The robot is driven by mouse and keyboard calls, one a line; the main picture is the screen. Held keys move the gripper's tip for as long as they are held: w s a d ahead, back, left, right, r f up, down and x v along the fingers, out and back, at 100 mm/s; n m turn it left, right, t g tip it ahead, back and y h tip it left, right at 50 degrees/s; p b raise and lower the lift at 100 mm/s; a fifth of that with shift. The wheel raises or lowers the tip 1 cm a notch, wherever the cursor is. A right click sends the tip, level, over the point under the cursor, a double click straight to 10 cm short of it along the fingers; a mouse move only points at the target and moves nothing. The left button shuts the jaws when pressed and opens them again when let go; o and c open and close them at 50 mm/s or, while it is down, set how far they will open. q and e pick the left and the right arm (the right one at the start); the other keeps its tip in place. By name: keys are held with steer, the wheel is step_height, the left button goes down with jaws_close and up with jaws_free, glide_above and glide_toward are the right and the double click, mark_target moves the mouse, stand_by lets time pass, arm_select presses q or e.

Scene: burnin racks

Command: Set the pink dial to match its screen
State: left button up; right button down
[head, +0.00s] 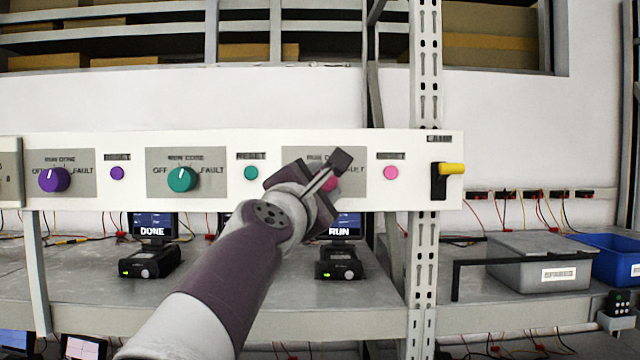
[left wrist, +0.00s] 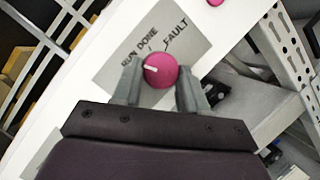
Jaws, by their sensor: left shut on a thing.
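The pink dial (head: 331,184) is on the white panel's third plate and is mostly hidden behind my gripper in the head view. In the left wrist view the pink dial (left wrist: 161,71) sits between the fingers of my left gripper (left wrist: 160,88), which is shut on it. Its white pointer mark points toward the RUN label, away from DONE and FAULT. My left gripper (head: 325,178) also shows in the head view. The screen (head: 345,227) below the dial reads RUN and is partly hidden by my arm. My right gripper is not in view.
A pink button (head: 391,173) and a yellow-handled switch (head: 450,169) are to the right. The teal dial (head: 182,179) and purple dial (head: 54,180) are to the left. A grey bin (head: 540,270) and blue bin (head: 612,258) stand on the right shelf.

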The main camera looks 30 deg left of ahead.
arm_select(q)
steer(key=o, duration=1.1)
steer(key=shift+c, duration=0.2)
steer(key=b+v, duration=0.5)
steer(key=v, duration=0.7)
steer(key=shift+s, duration=0.2)
steer(key=shift+s+d+f, duration=0.1)
steer(key=shift+s, duration=0.05)
